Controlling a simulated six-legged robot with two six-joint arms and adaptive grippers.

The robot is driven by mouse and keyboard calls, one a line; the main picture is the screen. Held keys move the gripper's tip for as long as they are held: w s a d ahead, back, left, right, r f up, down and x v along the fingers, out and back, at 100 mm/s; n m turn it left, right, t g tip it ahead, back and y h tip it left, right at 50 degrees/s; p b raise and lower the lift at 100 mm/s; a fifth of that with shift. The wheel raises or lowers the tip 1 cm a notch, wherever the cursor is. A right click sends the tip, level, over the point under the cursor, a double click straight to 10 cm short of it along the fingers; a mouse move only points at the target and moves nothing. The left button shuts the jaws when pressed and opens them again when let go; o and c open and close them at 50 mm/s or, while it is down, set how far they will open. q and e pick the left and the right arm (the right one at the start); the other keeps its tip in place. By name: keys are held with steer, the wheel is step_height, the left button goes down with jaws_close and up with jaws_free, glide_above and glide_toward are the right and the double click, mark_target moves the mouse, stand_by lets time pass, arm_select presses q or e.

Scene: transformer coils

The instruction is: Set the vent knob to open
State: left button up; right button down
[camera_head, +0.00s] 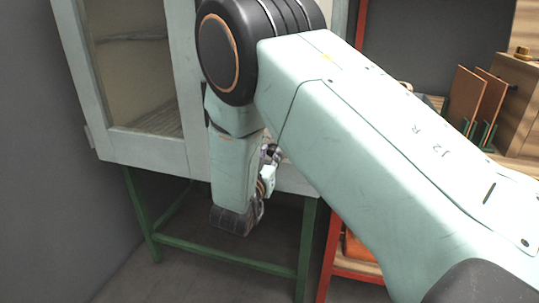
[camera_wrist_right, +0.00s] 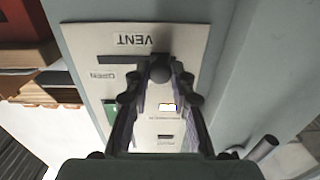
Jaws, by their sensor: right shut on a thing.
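The vent panel (camera_wrist_right: 200,50) is a pale plate that shows upside down in the right wrist view, with the words VENT and OPEN on it. The dark vent knob (camera_wrist_right: 159,70) is between the fingertips of my right gripper (camera_wrist_right: 160,88), which is shut on it. The fingers hide part of the knob, so its exact setting is hard to tell. The OPEN label (camera_wrist_right: 105,75) is left of the knob in that view. In the head view my right gripper (camera_head: 267,168) is mostly hidden by my own arm, in front of the pale cabinet (camera_head: 150,150). My left gripper is not in view.
The cabinet has a glazed door (camera_head: 135,65) and stands on a green frame (camera_head: 225,257). A red-framed shelf (camera_head: 330,255) with brown boards (camera_head: 468,97) is at the right. A dark cylindrical handle (camera_wrist_right: 262,148) sticks out beside the panel.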

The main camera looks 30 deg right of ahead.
mark_target(295, 159)
steer(key=s+d+p, duration=0.1)
steer(key=s+d, duration=0.1)
steer(key=s+d+p, duration=0.1)
steer(key=s+d, duration=0.1)
steer(key=shift+s+d+r+p, duration=0.1)
steer(key=shift+s+p, duration=0.25)
steer(key=shift+p, duration=0.05)
steer(key=c, duration=1.2)
jaws_free()
steer(key=shift+s+d, duration=0.1)
steer(key=shift+s, duration=0.05)
steer(key=shift+o, duration=0.2)
steer(key=shift+a, duration=0.2)
steer(key=v, duration=0.7)
